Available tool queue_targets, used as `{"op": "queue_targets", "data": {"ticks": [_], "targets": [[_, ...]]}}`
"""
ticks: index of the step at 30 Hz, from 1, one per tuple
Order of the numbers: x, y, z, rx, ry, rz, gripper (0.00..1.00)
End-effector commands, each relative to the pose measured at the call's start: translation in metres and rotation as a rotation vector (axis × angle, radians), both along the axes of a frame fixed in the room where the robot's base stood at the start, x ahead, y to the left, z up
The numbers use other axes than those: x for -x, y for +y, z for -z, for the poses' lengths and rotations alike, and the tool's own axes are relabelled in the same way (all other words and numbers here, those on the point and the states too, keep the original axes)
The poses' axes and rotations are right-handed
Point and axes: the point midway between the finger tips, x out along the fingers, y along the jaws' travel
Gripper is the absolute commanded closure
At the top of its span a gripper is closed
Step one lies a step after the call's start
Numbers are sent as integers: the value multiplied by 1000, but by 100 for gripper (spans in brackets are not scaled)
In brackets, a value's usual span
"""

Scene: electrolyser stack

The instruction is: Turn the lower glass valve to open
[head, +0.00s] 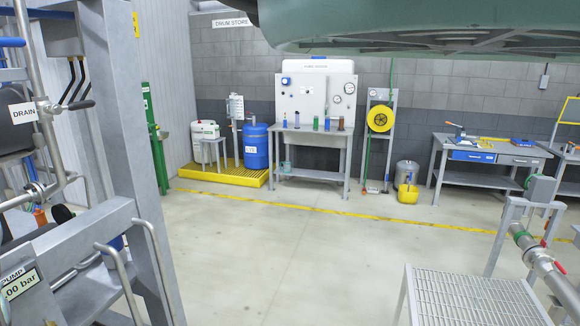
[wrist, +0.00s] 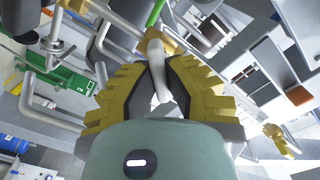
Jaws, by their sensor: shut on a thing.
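In the wrist view, my gripper (wrist: 158,98) has yellow fingers with dark pads, closed around a pale grey rod-like handle (wrist: 156,60). The handle runs up from between the pads towards a brass-coloured fitting (wrist: 165,40) among grey pipes. I cannot tell from the picture whether this handle belongs to the lower glass valve, or how far it is turned. In the head view, the gripper cannot be made out. Pipework with a DRAIN label (head: 23,112) stands at the left edge there.
In the head view, a grey steel frame (head: 118,110) and bent handrails (head: 150,235) stand close at left. A PUMP display (head: 20,283) sits below. A grated platform (head: 470,300) and pipe (head: 545,265) are at right. The middle floor is clear.

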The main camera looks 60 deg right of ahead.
Motion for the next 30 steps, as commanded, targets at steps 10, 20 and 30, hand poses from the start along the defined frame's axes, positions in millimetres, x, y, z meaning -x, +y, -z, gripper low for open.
{"op": "queue_targets", "data": {"ticks": [10, 20, 30], "targets": [[0, 4, 3, 4, 6, -10, 100], [0, 4, 6, 71, -18, -9, 100], [0, 5, 5, 151, -42, -12, 100]]}}
